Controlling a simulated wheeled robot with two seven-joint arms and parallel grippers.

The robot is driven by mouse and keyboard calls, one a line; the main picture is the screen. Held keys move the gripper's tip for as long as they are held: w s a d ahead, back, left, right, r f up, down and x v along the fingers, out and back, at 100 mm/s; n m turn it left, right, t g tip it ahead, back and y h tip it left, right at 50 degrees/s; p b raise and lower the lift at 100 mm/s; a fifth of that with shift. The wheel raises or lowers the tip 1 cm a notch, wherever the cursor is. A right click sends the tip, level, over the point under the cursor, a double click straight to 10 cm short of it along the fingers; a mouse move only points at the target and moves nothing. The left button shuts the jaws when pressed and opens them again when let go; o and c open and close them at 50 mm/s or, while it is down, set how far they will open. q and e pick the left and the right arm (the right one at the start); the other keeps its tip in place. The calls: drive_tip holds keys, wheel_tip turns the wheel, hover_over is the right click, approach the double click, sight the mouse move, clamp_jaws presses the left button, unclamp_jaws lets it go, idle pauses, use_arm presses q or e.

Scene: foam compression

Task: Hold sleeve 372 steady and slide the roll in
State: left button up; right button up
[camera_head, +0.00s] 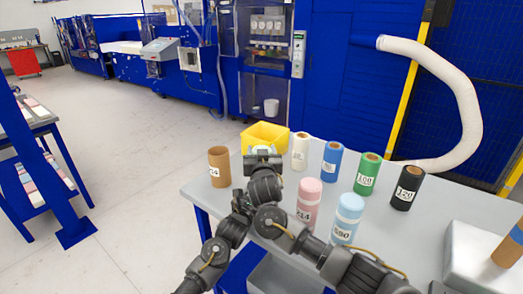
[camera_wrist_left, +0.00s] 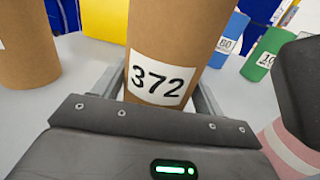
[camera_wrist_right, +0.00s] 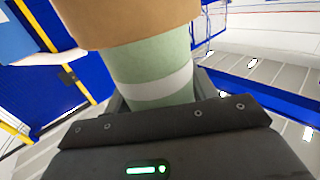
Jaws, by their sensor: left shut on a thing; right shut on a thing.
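Sleeve 372 (camera_wrist_left: 178,35) is a brown cardboard tube with a white number label. In the left wrist view my left gripper (camera_wrist_left: 158,100) is shut around it. The roll (camera_wrist_right: 150,60) is pale green with a white band. My right gripper (camera_head: 262,159) is shut on it. In the right wrist view the roll runs up to the brown sleeve (camera_wrist_right: 130,20) and passes out of sight at its edge; how deep it sits is hidden. In the head view pale green (camera_head: 263,149) shows just above the right gripper, and I cannot make out the left gripper's fingers.
Another brown sleeve (camera_head: 219,167) stands at the table's left edge. A yellow bin (camera_head: 264,136) is behind my gripper. White (camera_head: 300,152), blue (camera_head: 331,161), green (camera_head: 367,174), black (camera_head: 407,187), pink (camera_head: 308,205) and light-blue (camera_head: 346,219) cylinders stand on the grey table (camera_head: 450,200).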

drive_tip(key=shift+f, duration=1.2)
drive_tip(key=shift+f, duration=0.1)
drive_tip(key=o, duration=1.3)
drive_tip(key=shift+f, duration=0.1)
drive_tip(key=shift+f, duration=0.15)
drive_tip(key=shift+s, duration=0.1)
drive_tip(key=shift+s+d+r, duration=0.1)
drive_tip(key=shift+s+r, duration=0.45)
drive_tip(key=shift+s, duration=0.6)
drive_tip(key=shift+s+r, duration=0.6)
drive_tip(key=shift+s, duration=0.5)
drive_tip(key=shift+s+d+r, duration=0.1)
drive_tip(key=shift+s+r, duration=0.45)
drive_tip(key=shift+s, duration=0.6)
